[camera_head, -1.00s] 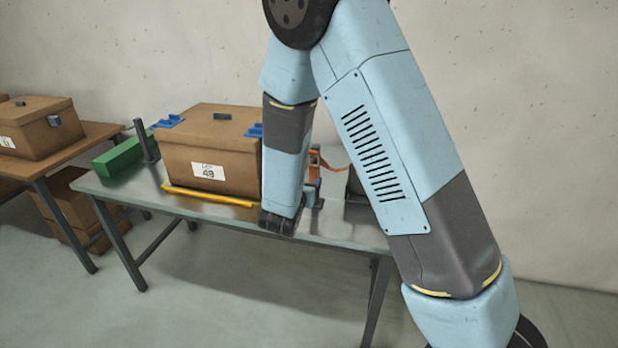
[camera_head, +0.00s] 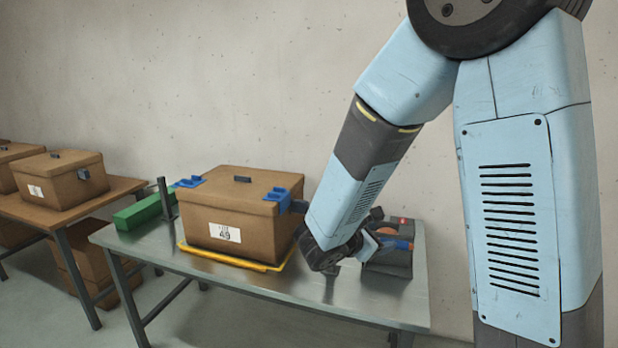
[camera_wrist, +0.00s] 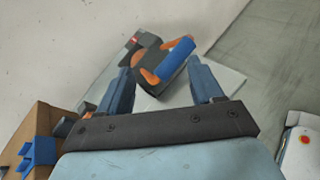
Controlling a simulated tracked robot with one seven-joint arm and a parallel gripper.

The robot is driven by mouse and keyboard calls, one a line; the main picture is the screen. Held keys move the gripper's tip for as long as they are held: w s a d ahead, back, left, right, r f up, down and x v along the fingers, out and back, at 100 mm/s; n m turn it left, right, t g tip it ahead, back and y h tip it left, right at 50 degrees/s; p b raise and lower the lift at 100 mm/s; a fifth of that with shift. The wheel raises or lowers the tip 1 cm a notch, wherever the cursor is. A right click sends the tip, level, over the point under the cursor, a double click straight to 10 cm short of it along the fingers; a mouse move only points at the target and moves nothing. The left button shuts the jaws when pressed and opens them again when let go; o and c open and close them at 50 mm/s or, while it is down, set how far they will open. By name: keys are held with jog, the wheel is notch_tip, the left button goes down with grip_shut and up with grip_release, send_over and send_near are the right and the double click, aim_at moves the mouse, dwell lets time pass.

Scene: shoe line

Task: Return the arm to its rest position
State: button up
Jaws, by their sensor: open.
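My gripper (camera_wrist: 160,85) is open in the wrist view, with its two blue-grey fingers spread apart and nothing held between them. Beyond the fingers is a dark open bin (camera_wrist: 150,55) holding orange and blue items. In the head view my arm bends down over the right part of the metal table, and its wrist hides most of the gripper. The dark bin (camera_head: 388,262) stands on the table just right of my wrist.
A brown lidded box (camera_head: 215,215) labelled 49, with blue clips, sits in a yellow frame (camera_head: 215,256) on the metal table (camera_head: 330,290). A green block (camera_head: 138,212) and dark post (camera_head: 165,198) stand left of it. A wooden table (camera_head: 95,203) with more boxes is farther left.

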jog(key=s+d+r+m+g+y, duration=0.3)
jog(key=s+d+r+m+g, duration=0.35)
jog(key=s+d+m, duration=0.45)
jog(key=s+a+r+m+t+y, duration=0.2)
jog(key=s+a+r+m+y, duration=0.2)
jog(key=s+r+m+y, duration=0.3)
jog(key=s+m, duration=0.4)
jog(key=shift+r+t, duration=0.35)
jog(key=shift+r, duration=0.05)
